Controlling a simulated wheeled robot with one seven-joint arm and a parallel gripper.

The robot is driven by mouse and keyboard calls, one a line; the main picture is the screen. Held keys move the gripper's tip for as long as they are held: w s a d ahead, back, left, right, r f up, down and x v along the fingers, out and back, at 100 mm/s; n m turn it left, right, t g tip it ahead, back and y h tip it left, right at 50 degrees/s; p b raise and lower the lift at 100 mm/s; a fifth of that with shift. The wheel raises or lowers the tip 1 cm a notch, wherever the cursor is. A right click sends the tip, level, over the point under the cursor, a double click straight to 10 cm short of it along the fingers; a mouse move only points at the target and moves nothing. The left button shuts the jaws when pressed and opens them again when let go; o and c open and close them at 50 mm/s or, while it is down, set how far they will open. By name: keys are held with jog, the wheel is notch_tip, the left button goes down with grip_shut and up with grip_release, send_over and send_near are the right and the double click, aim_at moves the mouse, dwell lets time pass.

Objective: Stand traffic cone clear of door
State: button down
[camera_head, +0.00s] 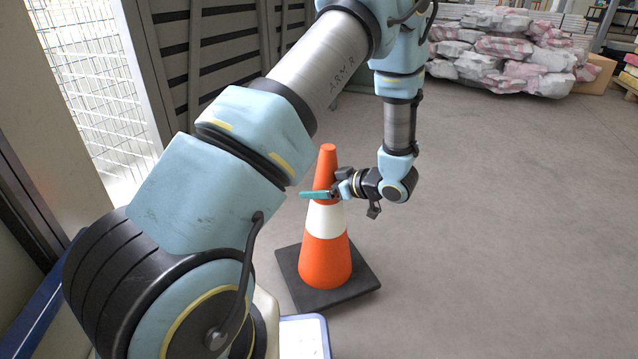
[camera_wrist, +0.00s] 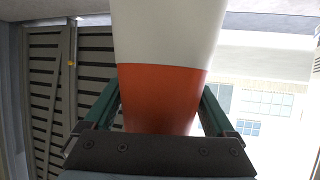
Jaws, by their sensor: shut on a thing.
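An orange traffic cone (camera_head: 325,260) with a white band and a dark square base (camera_head: 345,292) stands upright on the grey floor. My gripper (camera_head: 322,194) reaches in from the right and is shut on the upper part of the cone, just above the white band. In the wrist view the cone (camera_wrist: 163,92) fills the middle, and the green fingers of my gripper (camera_wrist: 160,112) lie on either side of it. The fingertips' contact is partly hidden by the cone. The base looks flat on or very near the floor; I cannot tell which.
A slatted dark door panel (camera_head: 215,50) and a wire mesh panel (camera_head: 95,80) stand at the left, behind my arm. Wrapped pink and white bundles (camera_head: 510,50) are piled at the back right. The floor (camera_head: 500,220) right of the cone is clear.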

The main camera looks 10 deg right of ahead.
notch_tip(320, 180, down, 3)
jog(key=shift+f+b, duration=0.15)
jog(key=shift+b, duration=0.65)
grip_release()
jog(key=shift+f, duration=0.15)
jog(key=p+v, duration=0.4)
jog(key=v, duration=0.8)
